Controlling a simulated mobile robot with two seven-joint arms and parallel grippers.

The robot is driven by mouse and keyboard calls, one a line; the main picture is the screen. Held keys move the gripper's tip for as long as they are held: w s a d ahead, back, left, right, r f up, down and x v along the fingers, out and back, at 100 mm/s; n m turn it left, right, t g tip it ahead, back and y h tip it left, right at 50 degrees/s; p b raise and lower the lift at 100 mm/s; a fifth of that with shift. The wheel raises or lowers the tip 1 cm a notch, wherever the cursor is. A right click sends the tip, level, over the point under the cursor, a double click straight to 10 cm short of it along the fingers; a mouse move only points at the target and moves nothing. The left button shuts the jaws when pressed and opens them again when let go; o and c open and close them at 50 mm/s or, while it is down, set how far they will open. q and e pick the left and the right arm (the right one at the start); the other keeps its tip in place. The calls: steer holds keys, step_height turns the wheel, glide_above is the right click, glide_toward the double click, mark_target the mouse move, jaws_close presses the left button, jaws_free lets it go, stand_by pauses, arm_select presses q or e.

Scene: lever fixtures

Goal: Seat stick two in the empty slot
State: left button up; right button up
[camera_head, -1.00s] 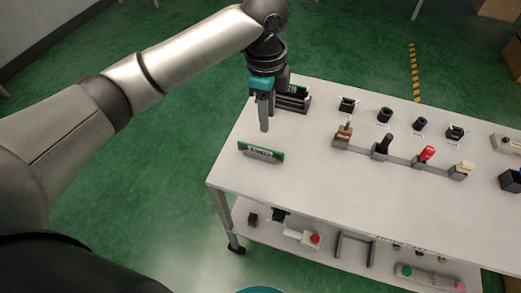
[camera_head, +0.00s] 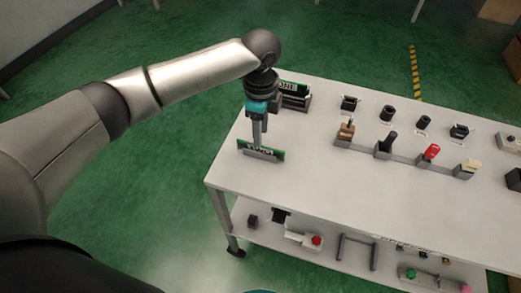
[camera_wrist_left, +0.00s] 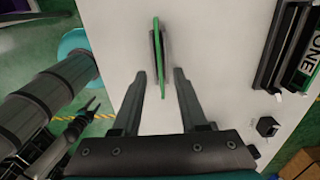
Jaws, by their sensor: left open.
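Stick two, a green board, stands upright in a grey holder (camera_head: 262,156) near the table's left edge. In the left wrist view the stick (camera_wrist_left: 157,35) shows edge-on from above. My left gripper (camera_head: 260,141) is open over it, fingers pointing down. In the left wrist view my gripper (camera_wrist_left: 160,75) has one finger on each side of the stick's near end, with gaps. A dark slot fixture (camera_head: 297,102) stands at the table's back left. A green stick marked ONE (camera_wrist_left: 305,58) sits in one slot. The slot beside it (camera_wrist_left: 281,45) looks empty.
A row of lever fixtures, including a red-topped one (camera_head: 432,151), stands right of the stick on the white table (camera_head: 330,190). Several black parts (camera_head: 387,113) stand behind them. The lower shelf (camera_head: 330,255) holds more parts. The table's front middle is clear.

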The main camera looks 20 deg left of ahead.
mark_target(261, 150)
arm_select(q)
step_height(261, 150, down, 4)
steer(key=shift+f+b, duration=0.25)
steer(key=shift+b, duration=0.25)
steer(key=shift+c, duration=0.3)
jaws_close()
